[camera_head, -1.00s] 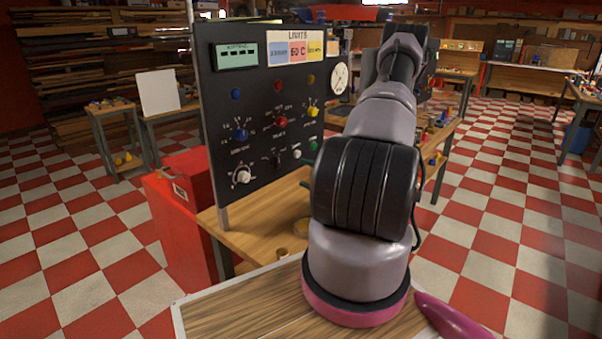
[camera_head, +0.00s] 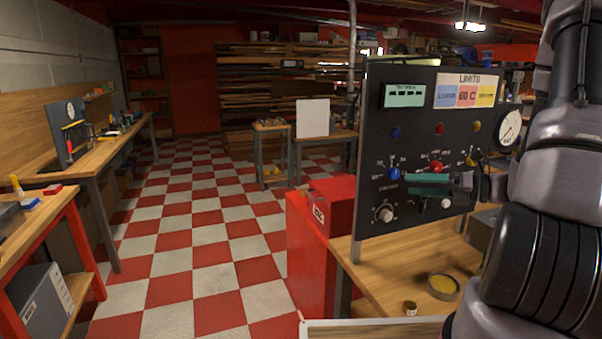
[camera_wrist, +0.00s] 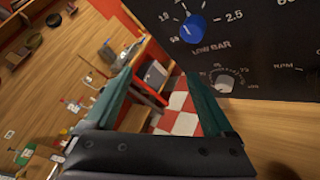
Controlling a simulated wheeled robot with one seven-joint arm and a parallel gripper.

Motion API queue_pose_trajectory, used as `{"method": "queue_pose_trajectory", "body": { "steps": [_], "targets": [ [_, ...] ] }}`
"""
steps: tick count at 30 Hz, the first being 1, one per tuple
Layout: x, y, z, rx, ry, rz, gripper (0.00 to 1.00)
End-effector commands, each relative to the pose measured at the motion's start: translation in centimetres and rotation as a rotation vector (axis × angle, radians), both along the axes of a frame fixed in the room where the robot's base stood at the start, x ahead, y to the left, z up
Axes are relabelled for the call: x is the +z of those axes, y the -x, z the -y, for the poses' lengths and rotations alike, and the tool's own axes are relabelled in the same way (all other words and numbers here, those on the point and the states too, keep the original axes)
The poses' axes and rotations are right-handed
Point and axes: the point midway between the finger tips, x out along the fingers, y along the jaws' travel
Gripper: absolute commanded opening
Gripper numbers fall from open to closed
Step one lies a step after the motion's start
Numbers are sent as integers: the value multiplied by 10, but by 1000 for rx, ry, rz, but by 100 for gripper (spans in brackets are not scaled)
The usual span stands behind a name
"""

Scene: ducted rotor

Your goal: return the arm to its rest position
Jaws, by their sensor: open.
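My gripper (camera_head: 410,184) is in front of the lower part of the black control panel (camera_head: 375,145) in the head view. Its two teal fingers point left and stand apart. In the wrist view my gripper (camera_wrist: 166,62) is open with nothing between the fingers. The panel (camera_wrist: 270,55) fills the upper right there, with a blue knob (camera_wrist: 193,28) and a white knob (camera_wrist: 222,80) close to the right finger. Whether the finger touches the panel cannot be told. My arm runs along the right edge of the head view, and part of it is cut off.
The panel stands on a wooden bench (camera_head: 385,275) with a round dish (camera_head: 443,286) and a small jar (camera_head: 410,308). A red cabinet (camera_head: 305,245) stands left of it. Side benches (camera_head: 95,160) line the left wall. The checkered floor (camera_head: 205,240) between is clear.

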Motion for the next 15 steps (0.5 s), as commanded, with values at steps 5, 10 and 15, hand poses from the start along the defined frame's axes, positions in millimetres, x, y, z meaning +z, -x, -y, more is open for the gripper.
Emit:
{"method": "queue_pose_trajectory", "body": {
  "steps": [5, 10, 15],
  "targets": [
    [41, 36, -47, 329, 322, 250, 88],
    [67, 72, -70, 617, 620, 504, 88],
    [91, 101, -77, 882, 918, 776, 88]
  ]
}}
